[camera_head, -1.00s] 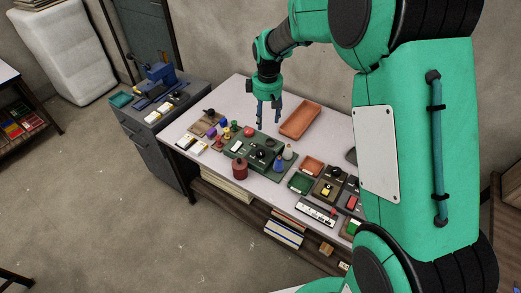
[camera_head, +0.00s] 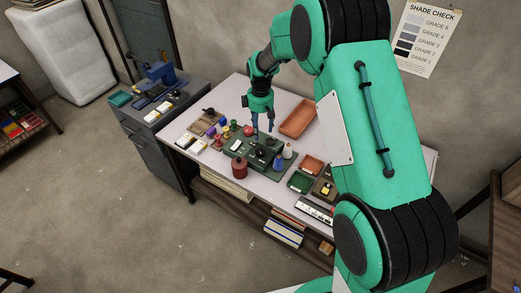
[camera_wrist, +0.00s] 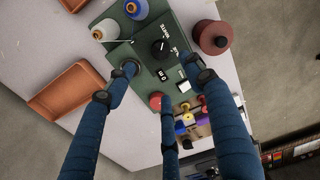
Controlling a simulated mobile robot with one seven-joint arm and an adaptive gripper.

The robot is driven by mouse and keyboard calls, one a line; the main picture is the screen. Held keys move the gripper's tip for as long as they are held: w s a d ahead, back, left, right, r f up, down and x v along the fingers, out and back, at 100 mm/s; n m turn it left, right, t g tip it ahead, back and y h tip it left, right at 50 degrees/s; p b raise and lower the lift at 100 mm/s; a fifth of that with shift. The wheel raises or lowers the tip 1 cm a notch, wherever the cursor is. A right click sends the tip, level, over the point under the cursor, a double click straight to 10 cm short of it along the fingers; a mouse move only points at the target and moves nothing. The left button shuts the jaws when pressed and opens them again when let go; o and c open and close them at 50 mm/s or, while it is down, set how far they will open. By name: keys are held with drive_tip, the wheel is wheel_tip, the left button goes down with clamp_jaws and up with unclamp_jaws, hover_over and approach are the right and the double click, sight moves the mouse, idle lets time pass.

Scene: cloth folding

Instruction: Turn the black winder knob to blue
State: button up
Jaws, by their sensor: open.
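The black winder knob (camera_wrist: 160,49) sits on a green panel (camera_wrist: 150,25) with small white lettering beside it. A pale pointer mark shows on the knob, but which label it points to is too small to tell. In the head view the panel (camera_head: 239,157) lies mid-table, with the dark knob (camera_head: 262,153) on it. My gripper (camera_head: 263,129) hangs fingers down above the panel, behind the knob. In the wrist view my gripper (camera_wrist: 161,75) has its blue fingers spread and empty; the knob lies beyond the fingertips, apart from them.
A dark red spool (camera_head: 239,168) stands at the panel's front edge. A blue spool (camera_head: 278,163) and a pale spool (camera_head: 288,152) stand at its right. A red round knob (camera_head: 250,131) is near the fingers. An orange tray (camera_head: 298,118) lies behind; smaller trays lie to the right.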

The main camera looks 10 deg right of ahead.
sight(261, 151)
wheel_tip(261, 151, down, 14)
drive_tip(key=shift+r+b, duration=0.15)
drive_tip(key=shift+b, duration=0.95)
drive_tip(key=c, duration=1.1)
